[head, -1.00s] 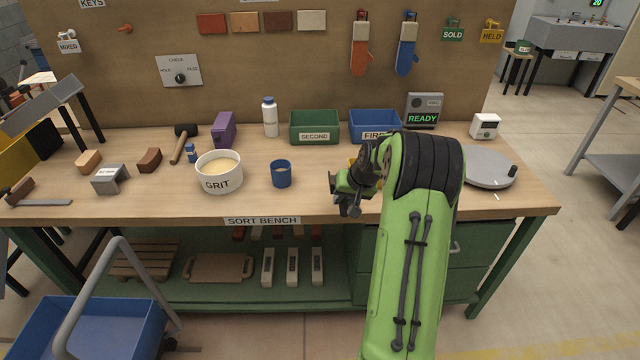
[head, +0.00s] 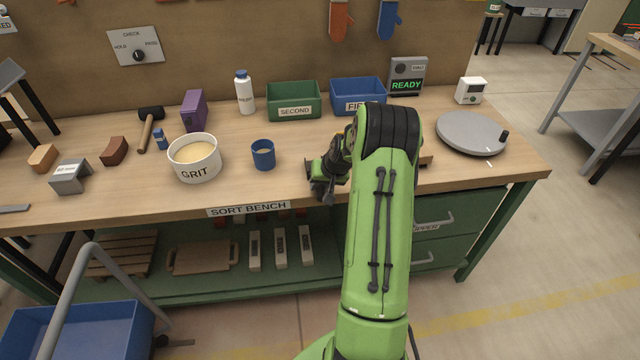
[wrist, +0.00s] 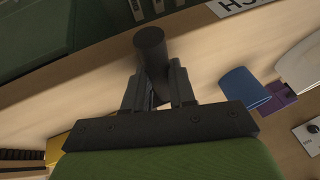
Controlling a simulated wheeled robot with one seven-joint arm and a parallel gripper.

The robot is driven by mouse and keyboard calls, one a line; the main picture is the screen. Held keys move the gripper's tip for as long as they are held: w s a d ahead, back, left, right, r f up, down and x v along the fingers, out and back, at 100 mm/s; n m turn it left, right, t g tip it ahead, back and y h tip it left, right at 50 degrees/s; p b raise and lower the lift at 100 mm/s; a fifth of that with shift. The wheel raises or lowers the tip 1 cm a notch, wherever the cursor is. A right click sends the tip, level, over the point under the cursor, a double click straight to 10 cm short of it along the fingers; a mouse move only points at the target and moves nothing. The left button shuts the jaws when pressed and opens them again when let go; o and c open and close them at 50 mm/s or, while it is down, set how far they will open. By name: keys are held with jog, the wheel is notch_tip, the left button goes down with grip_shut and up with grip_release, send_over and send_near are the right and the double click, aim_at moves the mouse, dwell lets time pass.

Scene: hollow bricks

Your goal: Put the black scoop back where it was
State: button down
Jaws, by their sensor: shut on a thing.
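My gripper (wrist: 155,88) is shut on a dark cylindrical piece in the wrist view, taken to be part of the black scoop (wrist: 150,50). The piece sticks out beyond the fingertips; the rest of the scoop is hidden. In the head view my gripper (head: 320,185) is above the front edge of the bench (head: 480,180), right of the blue cup (head: 263,156). What it holds cannot be made out clearly there. The white GRIT bowl (head: 195,172), with pale contents, stands left of the cup.
A green SECOND bin (head: 294,112) and a blue FIRST bin (head: 357,108) stand at the back. A grey round plate (head: 470,132) is at the right. A mallet (head: 147,132), purple box (head: 194,110) and several blocks lie at the left. Bench between cup and bins is clear.

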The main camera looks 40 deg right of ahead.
jog(key=c, duration=1.2)
grip_release()
jog(key=shift+f, duration=0.1)
jog(key=p+v, duration=0.2)
jog(key=v, duration=1)
jog(key=s+a+r+n, duration=0.2)
jog(key=a+r, duration=0.4)
jog(key=a, duration=0.4)
jog(key=s+a+r+n, duration=0.25)
jog(key=a+r, duration=0.45)
jog(key=a, duration=0.4)
jog(key=s+a+n, duration=0.1)
jog(key=s+a, duration=0.2)
jog(key=s, duration=0.2)
jog(key=s+a+n, duration=0.1)
jog(key=s+a, duration=0.2)
jog(key=s, duration=0.2)
jog(key=s+a+r+n, duration=0.1)
jog(key=s+a, duration=0.2)
jog(key=s, duration=0.2)
jog(key=shift+s+a+r, duration=0.1)
jog(key=shift+s+a, duration=0.05)
jog(key=shift+s, duration=0.15)
